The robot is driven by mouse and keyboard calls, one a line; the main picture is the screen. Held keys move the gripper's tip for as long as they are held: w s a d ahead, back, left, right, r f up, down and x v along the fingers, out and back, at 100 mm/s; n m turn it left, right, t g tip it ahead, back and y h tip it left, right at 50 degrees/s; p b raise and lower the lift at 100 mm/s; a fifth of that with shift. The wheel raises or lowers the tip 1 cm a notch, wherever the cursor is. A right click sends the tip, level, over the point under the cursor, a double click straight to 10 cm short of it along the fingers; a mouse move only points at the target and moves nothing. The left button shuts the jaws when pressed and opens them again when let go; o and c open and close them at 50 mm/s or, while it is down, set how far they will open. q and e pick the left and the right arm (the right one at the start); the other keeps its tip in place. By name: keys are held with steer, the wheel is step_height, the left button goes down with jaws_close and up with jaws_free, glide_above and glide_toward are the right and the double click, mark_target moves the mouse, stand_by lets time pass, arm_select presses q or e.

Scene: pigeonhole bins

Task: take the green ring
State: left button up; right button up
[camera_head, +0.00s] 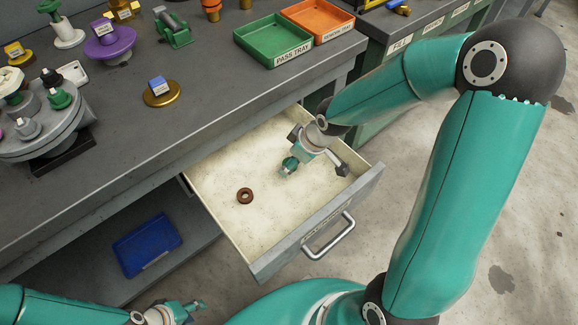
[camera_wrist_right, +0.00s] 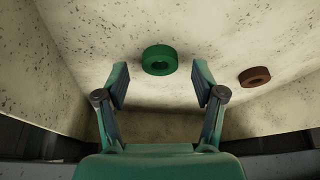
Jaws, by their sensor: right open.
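The green ring (camera_wrist_right: 159,60) lies flat on the pale, speckled drawer floor in the right wrist view. It is just beyond my right gripper (camera_wrist_right: 161,82), roughly centred between the two fingertips and apart from them. The fingers are spread and empty. In the head view my right gripper (camera_head: 289,168) reaches down into the open drawer (camera_head: 262,222); I cannot make out the green ring there, close to the gripper. My left gripper (camera_head: 184,311) is at the bottom left, small and partly cut off, its jaws unclear.
A brown ring (camera_head: 245,196) lies in the drawer, right of the green ring in the wrist view (camera_wrist_right: 254,76). Drawer walls surround the gripper. A blue bin (camera_head: 147,244) sits below the bench. Green (camera_head: 272,41) and orange (camera_head: 318,20) trays stand on top.

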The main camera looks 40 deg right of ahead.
steer(key=shift+w+a+f, duration=0.1)
steer(key=shift+w+f, duration=0.15)
steer(key=shift+f, duration=0.25)
steer(key=c, duration=1)
steer(key=shift+r, duration=0.15)
steer(key=shift+c, duration=0.2)
